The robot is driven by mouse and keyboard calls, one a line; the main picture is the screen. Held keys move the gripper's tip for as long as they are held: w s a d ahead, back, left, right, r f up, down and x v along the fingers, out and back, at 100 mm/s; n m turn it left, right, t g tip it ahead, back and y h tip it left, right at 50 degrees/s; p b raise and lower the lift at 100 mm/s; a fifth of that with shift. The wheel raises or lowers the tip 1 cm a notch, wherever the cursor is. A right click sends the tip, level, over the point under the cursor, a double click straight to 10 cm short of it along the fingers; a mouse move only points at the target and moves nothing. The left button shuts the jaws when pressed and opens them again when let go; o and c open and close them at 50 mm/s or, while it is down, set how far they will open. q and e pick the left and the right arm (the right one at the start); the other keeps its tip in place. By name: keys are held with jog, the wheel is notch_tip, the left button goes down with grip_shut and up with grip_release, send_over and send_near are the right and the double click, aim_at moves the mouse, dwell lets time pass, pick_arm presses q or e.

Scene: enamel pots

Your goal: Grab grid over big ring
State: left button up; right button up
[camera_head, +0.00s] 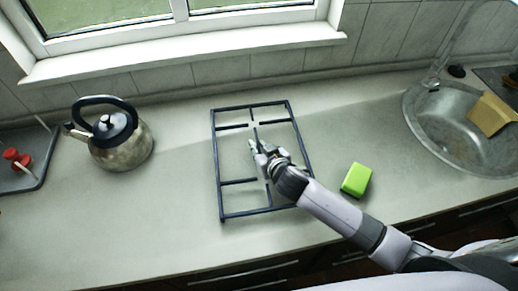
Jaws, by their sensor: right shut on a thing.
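The dark metal grid (216,170) lies on the light countertop in the middle of the view. It is a rectangular frame with short inward bars. My right gripper (256,146) is over the inside of the grid, at the bars near its centre, and is shut on the grid. The fingertips are small here, and my gripper and forearm hide part of the grid's middle and right side. I see no big ring clearly in this view. My left gripper is not in view.
A metal kettle (122,152) with a dark handle stands to the left. A green sponge (356,180) lies right of the grid. A round sink (440,140) with a yellowish object is at the right. A tray (38,172) holding red items is at the far left. The counter between kettle and grid is clear.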

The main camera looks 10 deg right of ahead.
grip_shut()
dwell(0.5)
jog(key=shift+w+r, duration=0.1)
jog(key=shift+r, duration=0.1)
